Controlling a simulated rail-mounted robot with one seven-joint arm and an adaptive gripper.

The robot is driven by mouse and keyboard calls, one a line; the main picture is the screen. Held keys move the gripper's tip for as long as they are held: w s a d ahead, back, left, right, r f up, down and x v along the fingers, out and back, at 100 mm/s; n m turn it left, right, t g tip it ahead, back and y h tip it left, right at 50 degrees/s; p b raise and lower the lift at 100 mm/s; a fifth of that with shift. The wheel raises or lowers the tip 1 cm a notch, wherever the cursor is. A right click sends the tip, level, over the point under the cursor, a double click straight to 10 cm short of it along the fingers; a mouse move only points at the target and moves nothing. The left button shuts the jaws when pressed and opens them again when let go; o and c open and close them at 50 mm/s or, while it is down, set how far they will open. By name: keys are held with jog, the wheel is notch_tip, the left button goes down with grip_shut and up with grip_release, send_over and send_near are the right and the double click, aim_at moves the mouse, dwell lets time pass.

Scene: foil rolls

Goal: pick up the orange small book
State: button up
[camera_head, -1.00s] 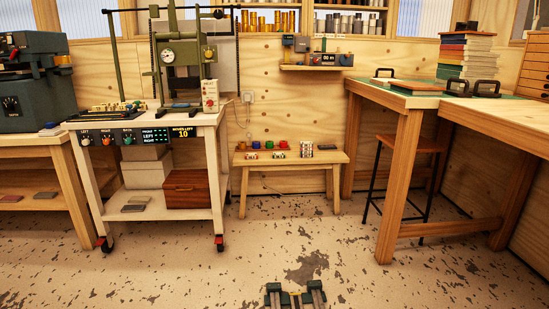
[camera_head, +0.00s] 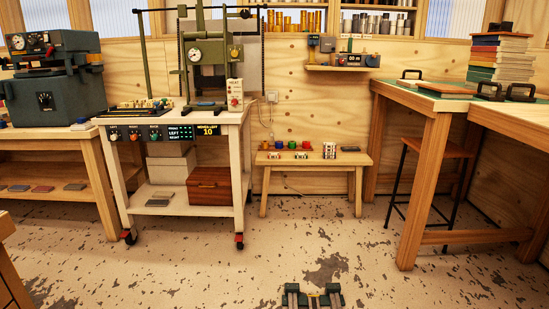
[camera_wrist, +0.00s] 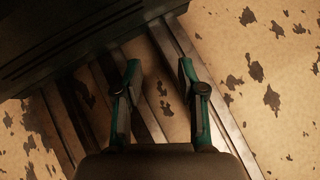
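I cannot single out an orange small book with certainty. A small reddish-brown book-like item (camera_head: 42,189) lies flat on the lower shelf of the left bench, between two greyish ones. A stack of books (camera_head: 498,55) with red, orange and dark covers stands on the right worktable. My gripper (camera_wrist: 159,65) shows in the wrist view with its two fingers apart and nothing between them. It is over the floor and metal rails, away from the books.
A white wheeled cart (camera_head: 190,207) holds a green press. A low wooden bench (camera_head: 312,160) with small coloured pots stands by the wall. A stool (camera_head: 437,148) is under the right worktable (camera_head: 412,195). The floor in the middle is clear.

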jog(key=o, duration=1.2)
jog(key=shift+c, duration=0.2)
